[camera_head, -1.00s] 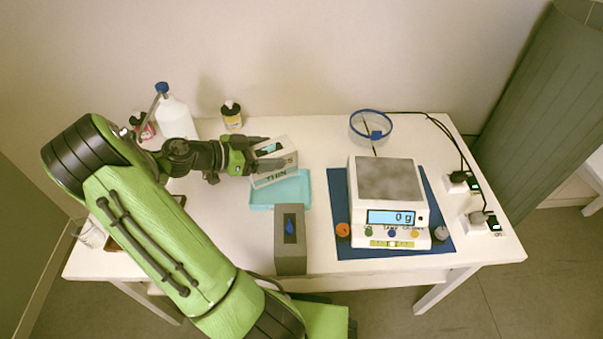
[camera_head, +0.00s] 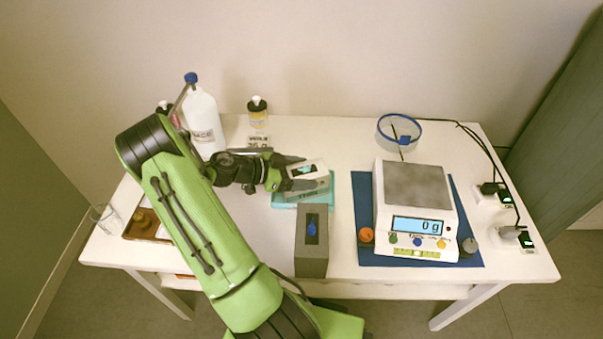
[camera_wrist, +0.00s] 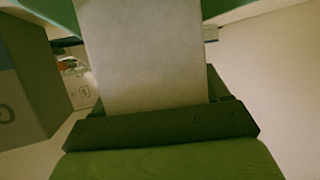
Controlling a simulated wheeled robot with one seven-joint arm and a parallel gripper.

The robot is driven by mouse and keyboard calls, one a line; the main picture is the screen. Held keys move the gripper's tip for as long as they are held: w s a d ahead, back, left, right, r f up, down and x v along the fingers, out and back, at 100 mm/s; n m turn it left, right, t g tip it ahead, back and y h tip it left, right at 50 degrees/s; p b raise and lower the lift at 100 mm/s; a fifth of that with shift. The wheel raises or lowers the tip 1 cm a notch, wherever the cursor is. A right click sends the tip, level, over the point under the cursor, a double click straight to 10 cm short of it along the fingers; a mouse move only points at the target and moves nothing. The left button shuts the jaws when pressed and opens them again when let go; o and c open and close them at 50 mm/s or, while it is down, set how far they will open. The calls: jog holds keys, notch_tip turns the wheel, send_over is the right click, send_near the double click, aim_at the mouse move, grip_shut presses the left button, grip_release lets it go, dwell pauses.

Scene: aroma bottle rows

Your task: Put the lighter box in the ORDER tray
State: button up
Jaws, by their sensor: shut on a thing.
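My gripper (camera_head: 301,171) is shut on a pale box (camera_head: 311,182) with a dark and light-blue patch on top. In the wrist view the pale box (camera_wrist: 145,60) fills the space between the fingers. The teal tray (camera_head: 282,204) is directly under the box, which hides most of it. I cannot tell whether the box touches the tray floor. A second, grey box (camera_head: 312,262) with a blue drop mark stands upright just in front of the tray. It seems to be the grey shape (camera_wrist: 25,85) at left in the wrist view.
A scale (camera_head: 416,205) reading 0 g stands on a blue mat (camera_head: 362,215) to the right. A clear blue-rimmed bowl (camera_head: 399,132) is behind it. A white bottle (camera_head: 203,120) and a small yellow-labelled bottle (camera_head: 258,112) stand at the back. A brown tray (camera_head: 145,224) and glass (camera_head: 105,217) are at left.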

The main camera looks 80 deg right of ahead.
jog(key=o, duration=1.3)
jog(key=shift+f, duration=0.1)
jog(key=shift+r, duration=0.2)
jog(key=p+v, duration=0.2)
jog(key=v, duration=1)
jog(key=shift+p, duration=0.35)
